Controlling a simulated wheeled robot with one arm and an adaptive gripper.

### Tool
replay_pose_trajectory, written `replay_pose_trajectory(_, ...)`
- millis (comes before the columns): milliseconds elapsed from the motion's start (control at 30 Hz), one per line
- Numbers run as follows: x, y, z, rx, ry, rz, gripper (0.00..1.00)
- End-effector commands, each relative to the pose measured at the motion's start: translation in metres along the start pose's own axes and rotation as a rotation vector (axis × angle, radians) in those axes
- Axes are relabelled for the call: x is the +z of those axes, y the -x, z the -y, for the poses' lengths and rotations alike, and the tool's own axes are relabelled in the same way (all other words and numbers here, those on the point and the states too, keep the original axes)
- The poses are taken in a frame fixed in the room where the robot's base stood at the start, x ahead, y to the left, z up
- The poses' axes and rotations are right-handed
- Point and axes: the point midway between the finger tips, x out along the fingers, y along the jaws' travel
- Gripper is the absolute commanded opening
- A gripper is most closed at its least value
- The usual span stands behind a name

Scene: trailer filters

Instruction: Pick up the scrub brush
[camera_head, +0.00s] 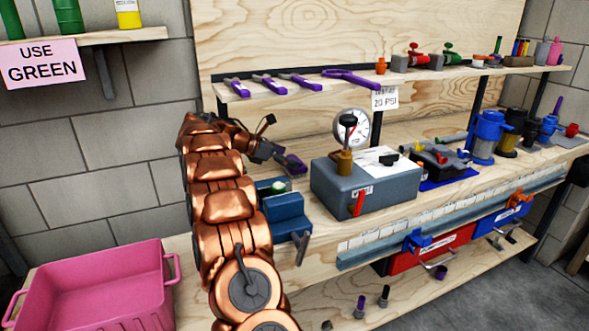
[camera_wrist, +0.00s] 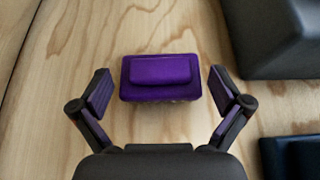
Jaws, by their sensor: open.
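The scrub brush (camera_wrist: 160,72) appears in the wrist view as a small purple block with a raised top and a thin bristle edge below. It lies on the pale wooden bench top. My gripper (camera_wrist: 160,85) is open, with one finger on each side of the brush and a visible gap on both sides. In the head view my gripper (camera_head: 278,155) is over the bench near the back wall, left of the gauge box. A purple patch shows at its end there, and I cannot tell whether it is brush or finger pad.
A grey-blue box with a dial gauge (camera_head: 365,190) stands right of my gripper. A blue block-like holder (camera_head: 285,215) is in front. A shelf with purple-handled tools (camera_head: 300,80) hangs above. A pink bin (camera_head: 100,280) sits lower left. Dark objects (camera_wrist: 275,35) border the wrist view's right side.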

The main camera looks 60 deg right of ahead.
Motion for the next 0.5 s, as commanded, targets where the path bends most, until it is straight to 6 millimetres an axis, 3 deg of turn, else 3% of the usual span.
replay_pose_trajectory(267,0.0004,-0.0035,0.0001,0.0,-0.001,0.0,0.99)
replay_pose_trajectory(500,0.0004,-0.0034,0.0001,0.0,0.0,0.0,0.74)
